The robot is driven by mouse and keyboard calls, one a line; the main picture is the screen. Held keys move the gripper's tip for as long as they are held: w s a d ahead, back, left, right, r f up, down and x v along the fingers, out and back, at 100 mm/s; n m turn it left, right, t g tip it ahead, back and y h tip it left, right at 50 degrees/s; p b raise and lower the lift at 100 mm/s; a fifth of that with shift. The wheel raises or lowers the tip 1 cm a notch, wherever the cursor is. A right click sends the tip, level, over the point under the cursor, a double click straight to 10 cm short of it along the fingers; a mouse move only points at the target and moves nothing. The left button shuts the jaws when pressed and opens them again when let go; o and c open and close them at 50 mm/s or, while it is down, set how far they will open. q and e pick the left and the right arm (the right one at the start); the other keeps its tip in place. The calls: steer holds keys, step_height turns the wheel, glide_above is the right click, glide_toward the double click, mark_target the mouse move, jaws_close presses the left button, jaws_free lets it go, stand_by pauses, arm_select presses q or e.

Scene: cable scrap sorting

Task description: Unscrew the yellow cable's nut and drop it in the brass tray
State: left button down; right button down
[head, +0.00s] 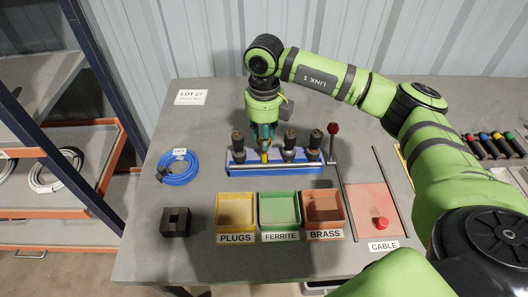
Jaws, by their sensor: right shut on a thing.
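My right gripper (264,141) points straight down over the blue clamp rack (275,169) and is shut on a yellow-marked part in the rack. This is probably the yellow cable's nut (264,156); the fingers hide most of it, and its thread cannot be seen. The brass tray (324,204) is the reddish-orange one labelled BRASS, right of the green tray and in front of the rack. It looks empty. My left gripper is not in view.
Dark upright connectors (289,143) stand close on both sides of the gripper. A red-knobbed lever (333,129) rises at the rack's right end. Yellow (236,211) and green (280,209) trays, a blue cable coil (178,168) and a black block (176,222) are on the table.

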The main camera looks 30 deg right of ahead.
steer(key=n+b, duration=0.2)
steer(key=n, duration=0.3)
steer(key=shift+f, duration=0.15)
steer(key=n+b, duration=0.1)
steer(key=n, duration=0.3)
steer(key=shift+b, duration=0.4)
steer(key=n+b, duration=0.1)
steer(key=n, duration=0.3)
steer(key=shift+n+b, duration=0.3)
steer(key=shift+n, duration=0.1)
steer(key=n+b, duration=0.1)
steer(key=n, duration=0.2)
steer(key=shift+n, duration=0.4)
steer(key=c, duration=0.9)
jaws_free()
steer(key=shift+r, duration=0.2)
steer(key=shift+r+p, duration=1.05)
steer(key=shift+r, duration=0.45)
